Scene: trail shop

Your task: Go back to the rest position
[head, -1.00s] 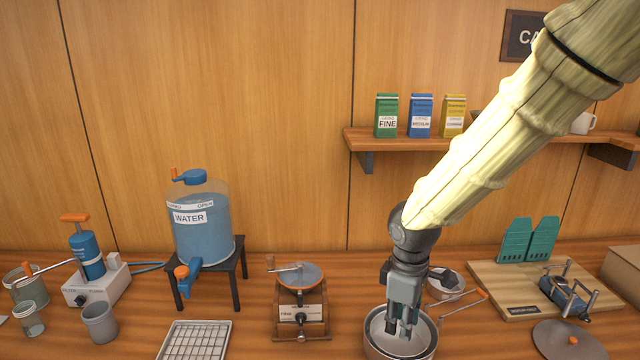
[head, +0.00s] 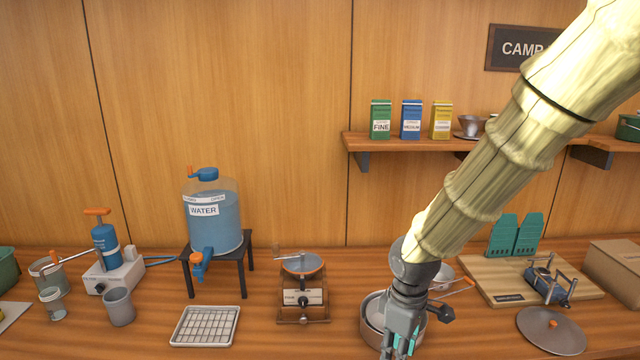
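My gripper (head: 397,350) hangs low at the front of the counter, in front of the metal bowl (head: 374,318). The arm comes down from the upper right and hides part of the bowl. The fingertips lie at the bottom edge of the picture, with a teal patch showing beside them. I cannot tell whether the fingers are open or shut, or whether they hold anything.
On the right are a wooden board (head: 485,287), a round lid (head: 551,331) and a box (head: 617,262).

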